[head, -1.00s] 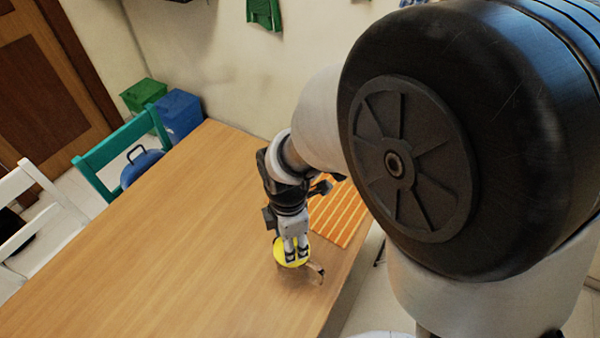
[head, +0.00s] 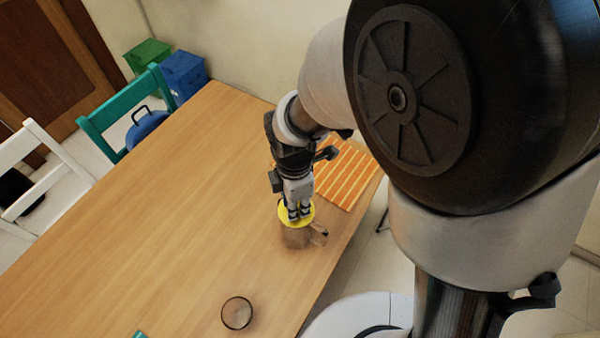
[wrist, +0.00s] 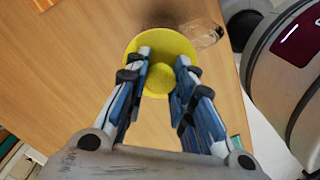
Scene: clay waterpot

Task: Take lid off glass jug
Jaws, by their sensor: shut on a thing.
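The glass jug (head: 296,239) stands on the wooden table. It is see-through, with its dark-tipped handle (head: 320,235) towards the right. The round yellow lid (head: 284,212) is over its top, and I cannot tell whether the two touch. My gripper (head: 299,213) points down at the lid and is shut on it. In the wrist view, the fingers of my gripper (wrist: 161,66) are on either side of the knob of the yellow lid (wrist: 146,42). Part of the glass jug (wrist: 207,35) shows beyond the lid; the rest is hidden.
An orange striped mat (head: 345,175) lies behind the jug. A small clear glass (head: 237,313) stands nearer the front. A teal item (head: 139,334) shows at the bottom edge. The wooden table (head: 180,210) is clear to the left. Chairs line its left side.

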